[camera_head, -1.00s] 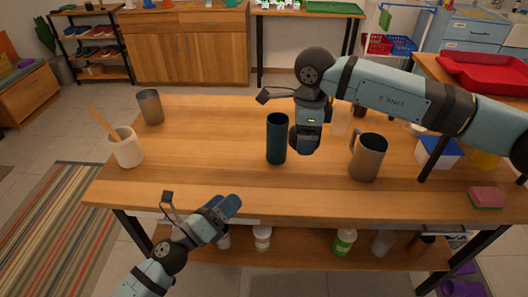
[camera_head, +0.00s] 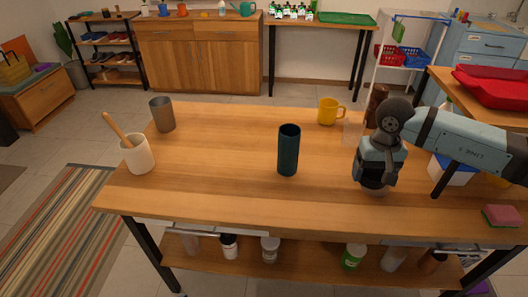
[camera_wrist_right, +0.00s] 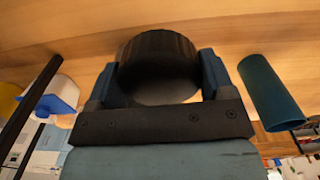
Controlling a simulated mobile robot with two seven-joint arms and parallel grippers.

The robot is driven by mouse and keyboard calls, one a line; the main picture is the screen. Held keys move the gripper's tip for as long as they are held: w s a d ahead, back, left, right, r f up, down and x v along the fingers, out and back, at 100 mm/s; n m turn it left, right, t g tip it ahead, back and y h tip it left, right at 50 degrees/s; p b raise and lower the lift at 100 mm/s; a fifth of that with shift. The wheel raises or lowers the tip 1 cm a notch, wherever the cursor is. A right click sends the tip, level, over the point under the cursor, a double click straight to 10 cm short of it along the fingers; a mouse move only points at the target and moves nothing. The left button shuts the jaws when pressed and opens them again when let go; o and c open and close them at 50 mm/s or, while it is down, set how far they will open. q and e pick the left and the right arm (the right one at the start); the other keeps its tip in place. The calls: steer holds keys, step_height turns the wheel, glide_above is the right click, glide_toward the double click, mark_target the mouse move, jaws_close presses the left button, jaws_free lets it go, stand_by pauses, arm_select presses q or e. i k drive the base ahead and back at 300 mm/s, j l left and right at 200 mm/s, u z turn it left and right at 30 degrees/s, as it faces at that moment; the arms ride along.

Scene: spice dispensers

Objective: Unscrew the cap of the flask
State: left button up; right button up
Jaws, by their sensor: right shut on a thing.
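My left gripper is out of view.
A yellow mug (camera_head: 328,111) stands behind the gripper, near a dark brown bottle (camera_head: 377,105). A grey cup (camera_head: 162,114) and a cream pot (camera_head: 138,154) with a wooden handle stand at the left. A sponge (camera_head: 502,216) lies front right. The table's front middle is clear.

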mark_target(289, 134)
steer(key=i+l+u, duration=0.1)
steer(key=u, duration=1)
steer(key=i+l, duration=0.15)
steer(key=l, duration=0.25)
steer(key=i+l, duration=0.2)
steer(key=l, duration=0.2)
